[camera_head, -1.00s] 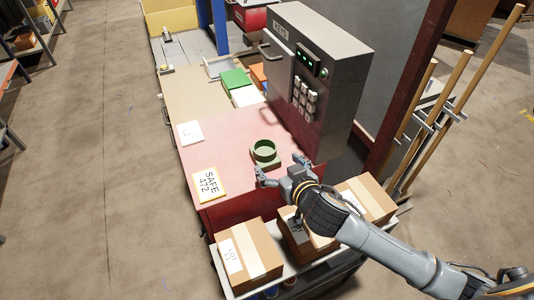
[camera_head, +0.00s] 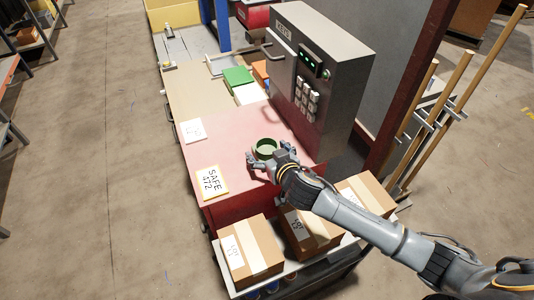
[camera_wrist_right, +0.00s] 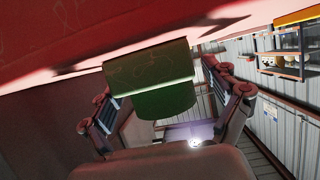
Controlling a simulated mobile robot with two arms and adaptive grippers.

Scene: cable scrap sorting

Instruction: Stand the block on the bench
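A green block (camera_head: 265,148) with a round, cup-like part on a flat base is at the red bench top (camera_head: 230,125), close to the grey safe. In the right wrist view the green block (camera_wrist_right: 150,72) shows its flat base toward the red surface and its round part away from it. My right gripper (camera_head: 269,160) is open at the block, its fingers spread around it; the right wrist view shows the fingers (camera_wrist_right: 165,85) on either side. It hides part of the block's base in the head view. My left gripper is not in view.
A grey safe with a keypad (camera_head: 325,80) stands behind the block. Cardboard boxes (camera_head: 250,250) stand on a lower shelf in front. The bench left of the block is mostly clear.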

